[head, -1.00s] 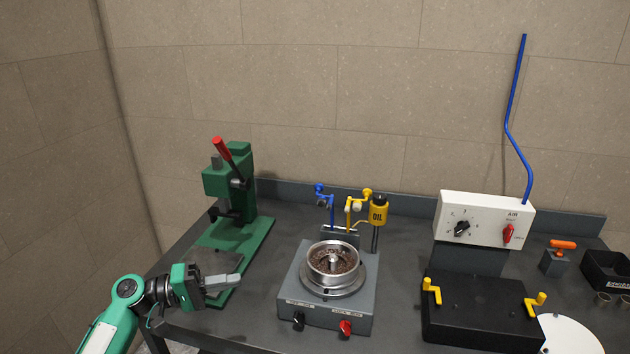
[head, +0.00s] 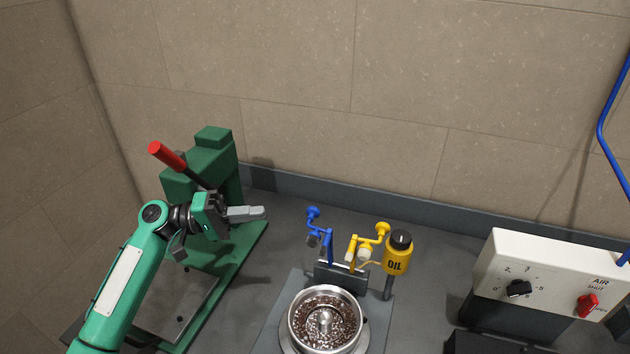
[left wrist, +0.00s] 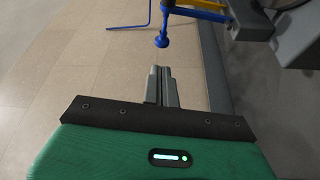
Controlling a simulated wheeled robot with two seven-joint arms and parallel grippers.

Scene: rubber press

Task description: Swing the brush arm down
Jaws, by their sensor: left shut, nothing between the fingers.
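Two small swing arms stand behind the metal bowl (head: 326,318). One is blue (head: 329,243) with a round knob and a grey piece on it. The other is yellow (head: 368,240) with a knob and a pale piece, beside the yellow oil bottle (head: 397,258). Both look raised; I cannot tell for sure which carries the brush. My left gripper (head: 264,213) is shut and empty, left of the blue arm and apart from it. In the left wrist view, the blue knob (left wrist: 161,41) lies just beyond the shut fingertips (left wrist: 160,70). My right gripper is not in view.
A green press (head: 205,165) with a red-handled lever (head: 167,155) stands behind and left of my left gripper. A white control box (head: 545,275) with knobs is at the right. The wall is behind the bench. Bare bench top lies between the press and the bowl's unit.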

